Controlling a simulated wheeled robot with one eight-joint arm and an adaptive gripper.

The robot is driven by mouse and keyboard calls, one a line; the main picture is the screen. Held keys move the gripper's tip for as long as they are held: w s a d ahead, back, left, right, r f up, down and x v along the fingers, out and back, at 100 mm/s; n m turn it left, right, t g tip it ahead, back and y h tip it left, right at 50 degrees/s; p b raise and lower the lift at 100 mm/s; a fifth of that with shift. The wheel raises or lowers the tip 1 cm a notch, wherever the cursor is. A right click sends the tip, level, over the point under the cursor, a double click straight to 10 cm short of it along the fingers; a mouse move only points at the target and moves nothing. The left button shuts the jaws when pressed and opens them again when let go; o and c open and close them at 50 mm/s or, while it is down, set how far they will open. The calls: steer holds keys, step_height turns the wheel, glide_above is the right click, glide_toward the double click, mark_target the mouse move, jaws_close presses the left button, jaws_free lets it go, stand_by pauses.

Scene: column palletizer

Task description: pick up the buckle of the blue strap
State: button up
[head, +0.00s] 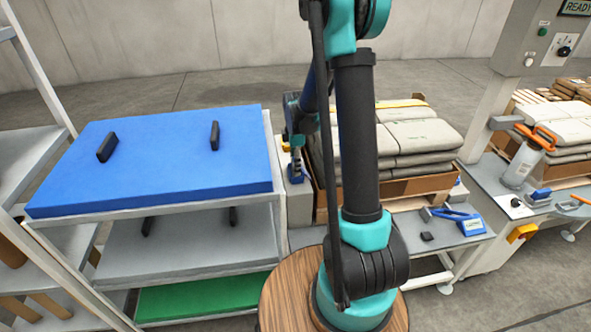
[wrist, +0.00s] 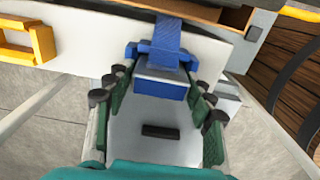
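The blue strap (wrist: 168,32) hangs down over the edge of a pale ledge in the wrist view. Its blue buckle (wrist: 160,84) is a boxy piece at the lower end. My gripper (wrist: 158,72) has its green-and-black fingers spread, one on each side of the buckle. The buckle sits between the fingertip ends; whether they touch it I cannot tell. In the head view a small blue piece (head: 295,170) shows left of my arm, by the pallet's left side. My arm hides most of that area and the gripper is hard to make out there.
Sacks (head: 418,136) lie on a pallet behind my arm. A blue-topped rack (head: 170,165) stands left. A grey bench (head: 470,235) with a blue-handled tool (head: 462,222) is at right. A yellow handle (wrist: 30,45) is left of the strap in the wrist view.

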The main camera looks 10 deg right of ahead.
steer(key=c, duration=0.6)
steer(key=shift+c, duration=0.2)
